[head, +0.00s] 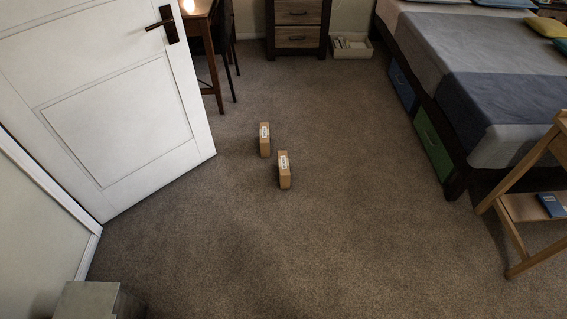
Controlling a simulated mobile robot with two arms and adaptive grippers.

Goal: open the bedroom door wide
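The white panelled bedroom door (122,120) stands at the left of the head view. It is ajar, swung at an angle into the room, with its free edge toward the middle of the picture. A dark lever handle (166,25) is near its upper free edge. The white door frame (48,185) runs down the left side. Neither of my grippers shows in the head view, so nothing is seen touching the door or handle.
Two small brown boxes (265,140) (284,170) stand on the carpet (350,230) right of the door. A wooden desk (208,50) and drawer unit (298,28) are behind. A bed (450,75) and wooden stand (515,205) are at right. A grey box-like object (88,300) is bottom left.

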